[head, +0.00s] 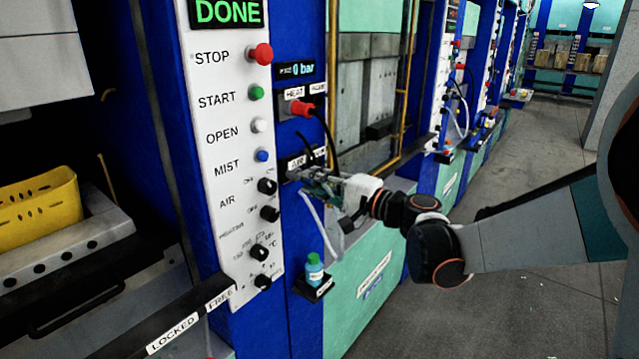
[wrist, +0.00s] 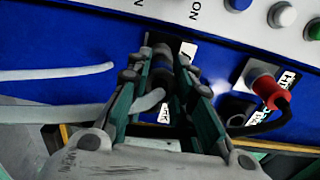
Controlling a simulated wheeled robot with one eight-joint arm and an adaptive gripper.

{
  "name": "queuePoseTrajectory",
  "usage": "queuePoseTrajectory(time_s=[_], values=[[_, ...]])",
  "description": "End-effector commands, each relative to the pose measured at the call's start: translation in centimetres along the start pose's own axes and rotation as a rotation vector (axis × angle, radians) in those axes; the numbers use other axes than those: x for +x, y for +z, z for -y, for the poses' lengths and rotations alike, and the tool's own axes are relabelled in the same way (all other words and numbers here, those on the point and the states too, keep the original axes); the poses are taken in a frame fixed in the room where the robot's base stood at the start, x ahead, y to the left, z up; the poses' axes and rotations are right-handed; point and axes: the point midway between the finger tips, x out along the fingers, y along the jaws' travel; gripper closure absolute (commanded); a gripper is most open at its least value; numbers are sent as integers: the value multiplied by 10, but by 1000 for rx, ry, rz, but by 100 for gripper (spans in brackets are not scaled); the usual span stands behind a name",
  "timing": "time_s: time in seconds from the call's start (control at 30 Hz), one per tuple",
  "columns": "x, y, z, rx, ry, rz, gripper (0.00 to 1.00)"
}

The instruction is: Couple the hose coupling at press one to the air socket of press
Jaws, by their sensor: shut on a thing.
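My gripper (head: 303,172) is at the blue front of the nearest press, beside the AIR label (head: 296,161). In the wrist view its two green-sided fingers (wrist: 163,72) are shut around a dark cylindrical hose coupling (wrist: 162,62). A grey hose (wrist: 149,102) comes out between the fingers. The coupling's front end is close to the blue panel beside a black-and-white label (wrist: 188,50). The air socket itself is hidden behind the coupling and fingers. I cannot tell whether the coupling touches or sits in it. The pressure display (head: 296,70) reads 0 bar.
A red plug (head: 301,108) with a black cable sits above my gripper, in the HEAT socket; the cable hangs close by. The white control panel (head: 232,150) has knobs to the left. A small bottle (head: 314,269) stands on a ledge below. A LOCKED/FREE bar (head: 160,325) juts out at lower left.

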Motion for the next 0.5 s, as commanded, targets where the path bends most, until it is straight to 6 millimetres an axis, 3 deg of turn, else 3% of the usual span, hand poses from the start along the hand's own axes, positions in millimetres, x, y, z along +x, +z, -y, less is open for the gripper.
queuePoseTrajectory(time_s=[0.5], values=[[12, 0, 0, 0, 0, 1, 100]])
